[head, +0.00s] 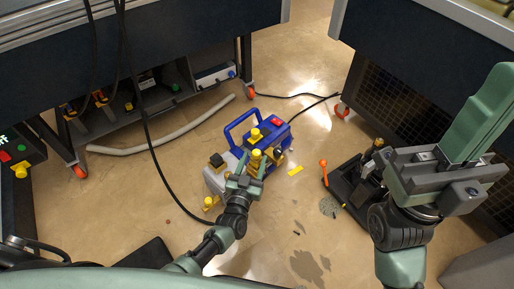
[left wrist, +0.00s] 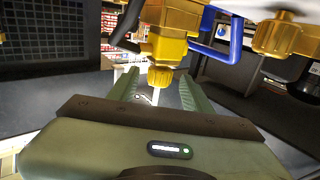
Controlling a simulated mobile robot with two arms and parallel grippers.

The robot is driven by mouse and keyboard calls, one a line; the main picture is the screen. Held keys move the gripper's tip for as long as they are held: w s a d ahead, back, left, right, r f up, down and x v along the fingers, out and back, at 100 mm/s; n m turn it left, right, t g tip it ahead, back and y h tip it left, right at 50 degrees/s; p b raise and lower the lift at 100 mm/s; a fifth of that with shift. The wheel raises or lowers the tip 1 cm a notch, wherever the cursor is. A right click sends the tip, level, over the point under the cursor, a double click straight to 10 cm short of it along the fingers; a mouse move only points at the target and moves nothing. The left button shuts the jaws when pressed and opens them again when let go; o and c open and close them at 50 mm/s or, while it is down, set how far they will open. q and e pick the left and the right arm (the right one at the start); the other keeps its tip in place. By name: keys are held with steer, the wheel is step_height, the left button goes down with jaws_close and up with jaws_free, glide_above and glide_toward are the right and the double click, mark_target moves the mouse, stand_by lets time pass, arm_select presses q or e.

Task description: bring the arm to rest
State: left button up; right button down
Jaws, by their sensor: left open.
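The vacuum pump (head: 270,128), with a blue handle, a blue and grey body and yellow brass fittings, stands on the floor in the middle of the head view. My left gripper (head: 246,172) is at the near side of the pump, by its fittings. In the left wrist view its two green fingers (left wrist: 161,95) are apart, with a brass fitting (left wrist: 160,78) showing between and beyond them. I cannot tell whether they touch it. My right gripper (head: 484,115) is at the right of the head view, close to the camera. Its finger gap does not show clearly.
A grey hose (head: 165,139) lies on the floor at left. A dark workbench (head: 190,40) with a lower shelf and orange casters stands at back left, another bench (head: 420,65) at right. A black device (head: 352,190) with an orange lever lies on the floor. Black cables cross the view.

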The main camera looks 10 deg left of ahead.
arm_select(q)
steer(key=shift+s, duration=0.95)
steer(key=shift+r, duration=0.1)
